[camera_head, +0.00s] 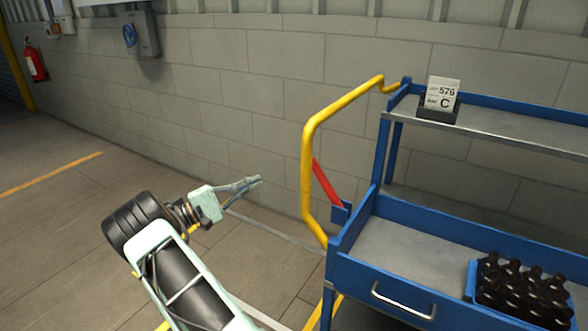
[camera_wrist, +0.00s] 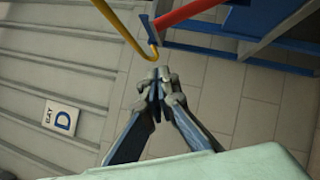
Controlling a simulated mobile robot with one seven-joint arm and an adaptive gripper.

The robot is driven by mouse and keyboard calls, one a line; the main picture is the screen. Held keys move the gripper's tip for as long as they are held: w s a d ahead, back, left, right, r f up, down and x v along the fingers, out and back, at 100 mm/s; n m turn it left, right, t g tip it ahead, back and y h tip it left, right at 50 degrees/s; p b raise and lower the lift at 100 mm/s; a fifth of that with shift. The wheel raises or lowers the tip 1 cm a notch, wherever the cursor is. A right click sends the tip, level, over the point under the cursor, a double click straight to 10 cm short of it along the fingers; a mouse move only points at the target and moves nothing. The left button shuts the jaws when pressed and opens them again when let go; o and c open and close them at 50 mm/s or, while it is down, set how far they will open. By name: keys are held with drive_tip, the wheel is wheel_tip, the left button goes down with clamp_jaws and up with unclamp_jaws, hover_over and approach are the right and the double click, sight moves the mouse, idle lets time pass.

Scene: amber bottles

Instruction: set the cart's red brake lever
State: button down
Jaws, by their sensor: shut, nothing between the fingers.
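The red brake lever (camera_head: 326,184) slants up and left from a blue bracket (camera_head: 341,211) on the blue cart (camera_head: 405,270), behind the yellow handle (camera_head: 307,165). In the wrist view the lever (camera_wrist: 189,14) crosses the top, with the yellow handle (camera_wrist: 125,30) to its left. My gripper (camera_head: 258,181) is left of the handle in the head view, apart from lever and handle. In the wrist view my gripper (camera_wrist: 160,75) is shut and empty, its fingertips below the lever and the handle's end.
A blue crate of amber bottles (camera_head: 522,290) stands on the cart's lower shelf. A card marked C (camera_head: 442,94) stands on the upper shelf. A block wall (camera_head: 240,100) runs behind. A D sign (camera_wrist: 61,118) shows in the wrist view. Floor left of the cart is open.

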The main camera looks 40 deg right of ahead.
drive_tip(key=shift+d, duration=0.1)
drive_tip(key=s+a+r+b+x, duration=0.1)
drive_tip(key=s+b+x, duration=0.1)
drive_tip(key=x, duration=1)
drive_tip(key=shift+s+d, duration=0.3)
drive_tip(key=shift+s, duration=0.1)
drive_tip(key=shift+r, duration=0.2)
